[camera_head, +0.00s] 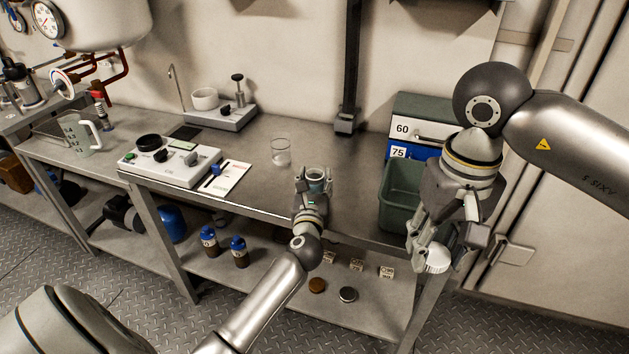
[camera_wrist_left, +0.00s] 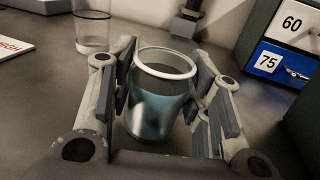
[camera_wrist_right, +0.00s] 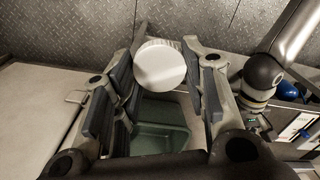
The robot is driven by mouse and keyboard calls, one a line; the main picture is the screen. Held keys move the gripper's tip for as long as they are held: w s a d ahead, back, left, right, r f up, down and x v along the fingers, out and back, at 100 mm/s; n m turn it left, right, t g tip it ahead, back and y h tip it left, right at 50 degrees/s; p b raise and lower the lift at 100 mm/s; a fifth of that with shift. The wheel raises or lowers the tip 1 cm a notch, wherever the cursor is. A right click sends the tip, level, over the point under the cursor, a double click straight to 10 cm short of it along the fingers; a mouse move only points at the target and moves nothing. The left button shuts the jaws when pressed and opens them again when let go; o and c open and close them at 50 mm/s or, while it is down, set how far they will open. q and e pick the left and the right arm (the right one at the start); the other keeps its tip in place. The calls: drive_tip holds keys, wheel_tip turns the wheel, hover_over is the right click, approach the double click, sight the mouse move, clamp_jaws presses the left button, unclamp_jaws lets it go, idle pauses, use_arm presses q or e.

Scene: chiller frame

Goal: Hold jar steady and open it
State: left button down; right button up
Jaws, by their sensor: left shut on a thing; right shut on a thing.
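The jar (camera_head: 317,174) stands upright at the front of the metal bench with its mouth uncovered. In the left wrist view the jar (camera_wrist_left: 155,112) is clear, with a pale rim and bluish contents. My left gripper (camera_head: 312,186) is shut around its sides. The white round lid (camera_head: 438,261) is apart from the jar, in my right gripper (camera_head: 436,250), to the right of the bench front. In the right wrist view the lid (camera_wrist_right: 160,66) sits between the fingertips, its broad face toward the camera.
A green bin (camera_head: 397,212) stands on the bench between the jar and my right gripper, beside drawers marked 60 and 75 (camera_head: 411,130). A clear beaker (camera_head: 281,153) stands behind the jar. A control box (camera_head: 172,164) is to the left.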

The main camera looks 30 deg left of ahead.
use_arm(q)
drive_tip(key=c, duration=0.8)
unclamp_jaws()
drive_tip(key=shift+o, duration=0.2)
